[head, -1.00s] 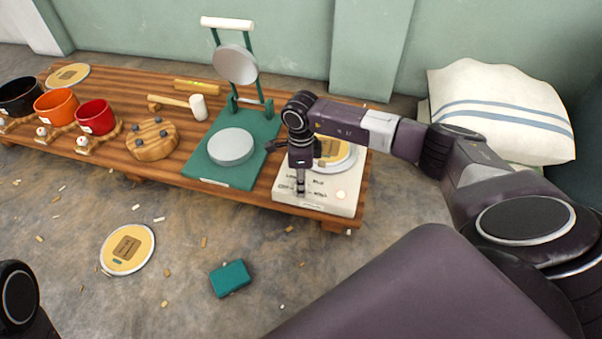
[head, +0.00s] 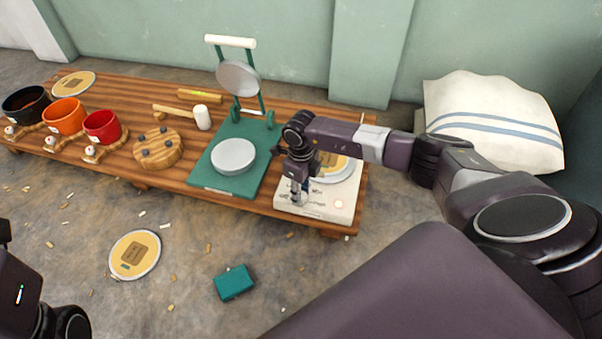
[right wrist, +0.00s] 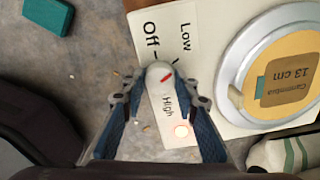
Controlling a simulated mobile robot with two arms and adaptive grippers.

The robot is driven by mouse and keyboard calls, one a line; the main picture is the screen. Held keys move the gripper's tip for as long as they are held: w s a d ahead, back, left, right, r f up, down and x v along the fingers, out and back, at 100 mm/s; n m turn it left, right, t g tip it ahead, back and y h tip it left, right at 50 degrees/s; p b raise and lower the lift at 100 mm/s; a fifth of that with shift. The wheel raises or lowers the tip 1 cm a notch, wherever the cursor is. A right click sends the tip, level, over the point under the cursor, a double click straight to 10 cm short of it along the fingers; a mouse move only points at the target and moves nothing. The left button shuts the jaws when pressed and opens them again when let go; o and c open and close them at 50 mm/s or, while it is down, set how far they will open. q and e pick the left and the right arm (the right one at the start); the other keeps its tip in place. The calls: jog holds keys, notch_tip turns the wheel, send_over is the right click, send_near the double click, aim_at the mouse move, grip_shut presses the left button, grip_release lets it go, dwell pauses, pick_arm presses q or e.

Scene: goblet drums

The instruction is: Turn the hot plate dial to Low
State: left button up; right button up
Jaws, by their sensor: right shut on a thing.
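The white hot plate (head: 326,206) stands at the right end of the low wooden table. My right gripper (right wrist: 162,88) is shut on the dial, one fingertip on each side. In the head view the right gripper (head: 299,197) points down at the plate's front edge and hides the dial. My left gripper is not seen.
A round yellow-faced disc (right wrist: 285,70) lies in a metal ring on the plate. A green press (head: 222,181) stands to the left, then a wooden disc, mallet and several cups. A teal block (head: 234,283) and another yellow disc (head: 134,255) lie on the floor.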

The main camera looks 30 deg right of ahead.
jog(key=o, duration=1.1)
jog(key=shift+o, duration=0.2)
notch_tip(320, 180, up, 12)
